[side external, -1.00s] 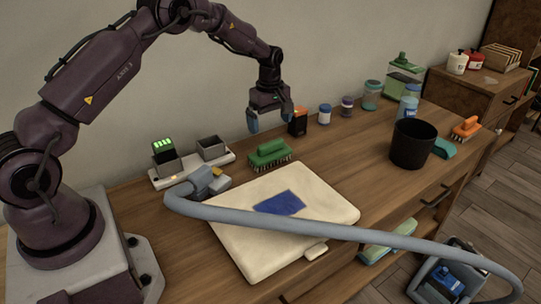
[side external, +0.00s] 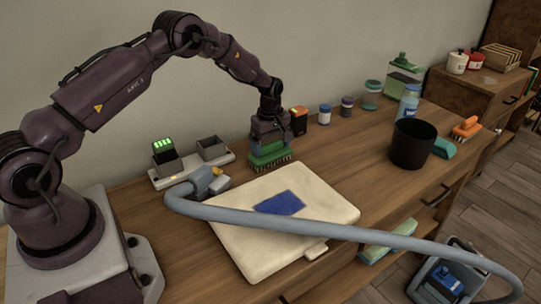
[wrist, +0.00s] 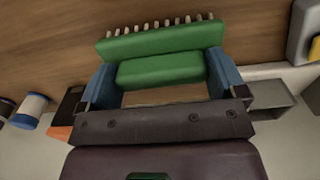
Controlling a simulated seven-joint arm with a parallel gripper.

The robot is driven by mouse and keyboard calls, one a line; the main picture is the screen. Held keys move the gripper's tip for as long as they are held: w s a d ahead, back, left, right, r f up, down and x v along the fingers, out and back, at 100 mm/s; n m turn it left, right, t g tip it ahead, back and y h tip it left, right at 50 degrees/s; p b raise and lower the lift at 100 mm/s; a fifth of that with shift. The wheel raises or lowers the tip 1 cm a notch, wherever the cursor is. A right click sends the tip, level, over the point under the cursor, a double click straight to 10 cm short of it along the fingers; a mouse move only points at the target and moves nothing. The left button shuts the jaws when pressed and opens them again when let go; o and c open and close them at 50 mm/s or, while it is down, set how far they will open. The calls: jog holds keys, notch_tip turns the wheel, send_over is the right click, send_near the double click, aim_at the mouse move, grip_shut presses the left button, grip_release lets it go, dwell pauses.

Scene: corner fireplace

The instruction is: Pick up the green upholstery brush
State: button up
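In the wrist view the brush's green handle (wrist: 160,69) lies between the two blue fingertips of my gripper (wrist: 158,76). The fingers are spread, one at each end of the handle. Any small gap between fingers and handle is hard to judge.
A cream cushion (side external: 325,200) with a blue patch lies in front, and a grey hose (side external: 350,234) crosses it. A charger tray (side external: 190,173) stands left of the brush. An orange-and-black box (side external: 299,121) stands close behind on the right. A black cup (side external: 411,145) is further right.

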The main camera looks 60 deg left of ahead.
aim_at(271, 142)
jog(key=shift+c, duration=1.1)
jog(key=shift+r, duration=0.5)
notch_tip(271, 142, up, 2)
jog(key=shift+r, duration=0.15)
jog(key=s+d+r, duration=0.1)
jog(key=s+r, duration=0.2)
jog(key=s, duration=0.1)
jog(key=s+d+r, duration=0.2)
jog(key=s+r, duration=0.1)
jog(key=s, duration=0.2)
jog(key=s+d+r, duration=0.1)
jog(key=s+r, duration=0.2)
jog(key=s, duration=0.1)
jog(key=shift+s+d+r, duration=0.15)
jog(key=shift+s+r, duration=0.05)
jog(key=shift+r, duration=0.15)
